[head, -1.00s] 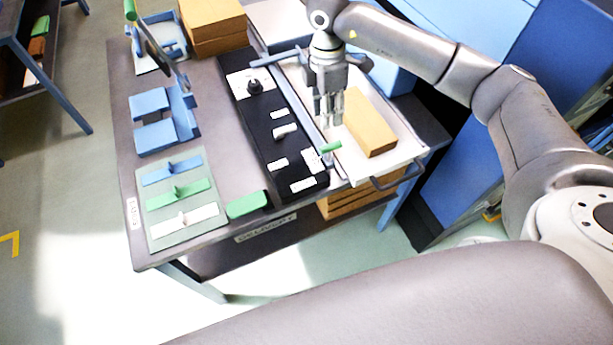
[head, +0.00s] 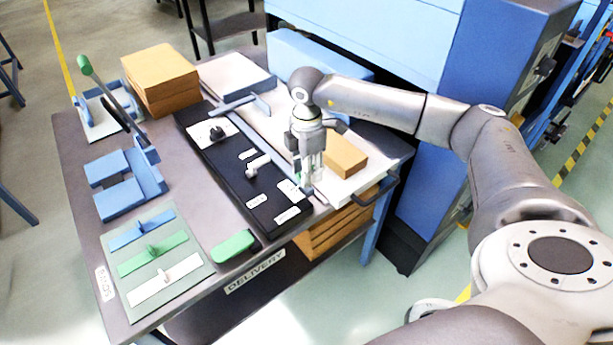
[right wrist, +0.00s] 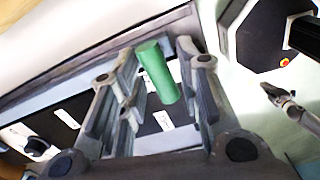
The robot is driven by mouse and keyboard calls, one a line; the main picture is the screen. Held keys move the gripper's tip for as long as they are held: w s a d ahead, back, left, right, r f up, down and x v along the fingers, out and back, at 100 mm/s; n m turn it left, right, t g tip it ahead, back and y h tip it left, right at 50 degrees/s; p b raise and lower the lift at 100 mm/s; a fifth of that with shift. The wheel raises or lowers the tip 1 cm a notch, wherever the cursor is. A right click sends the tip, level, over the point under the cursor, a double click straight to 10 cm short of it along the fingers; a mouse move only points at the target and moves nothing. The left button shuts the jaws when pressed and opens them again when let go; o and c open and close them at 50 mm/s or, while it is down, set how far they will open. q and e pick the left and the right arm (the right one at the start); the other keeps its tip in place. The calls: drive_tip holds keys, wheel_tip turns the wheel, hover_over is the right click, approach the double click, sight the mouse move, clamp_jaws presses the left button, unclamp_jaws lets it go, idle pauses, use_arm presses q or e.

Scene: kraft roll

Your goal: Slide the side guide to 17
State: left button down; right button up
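A blue bar (head: 277,142), which looks like the side guide, runs along the near edge of the pale tray (head: 347,188). A green cylindrical handle (right wrist: 158,72) stands out in the right wrist view near the bar's front end. My right gripper (head: 311,183) points down over this front end in the head view. In the right wrist view its fingers (right wrist: 155,90) are apart, one on each side of the green handle, with visible gaps. The gripper hides most of the handle in the head view. No scale figures can be read. My left gripper is not in view.
A brown block (head: 344,156) lies on the tray close to my right gripper. A black panel (head: 236,172) with white labels and a small lever lies left of the bar. Brown stacked blocks (head: 160,80) and a green-handled lever device (head: 110,100) stand at the back left.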

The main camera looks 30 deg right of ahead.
drive_tip(key=shift+f, duration=1.6)
clamp_jaws()
drive_tip(key=shift+w, duration=0.1)
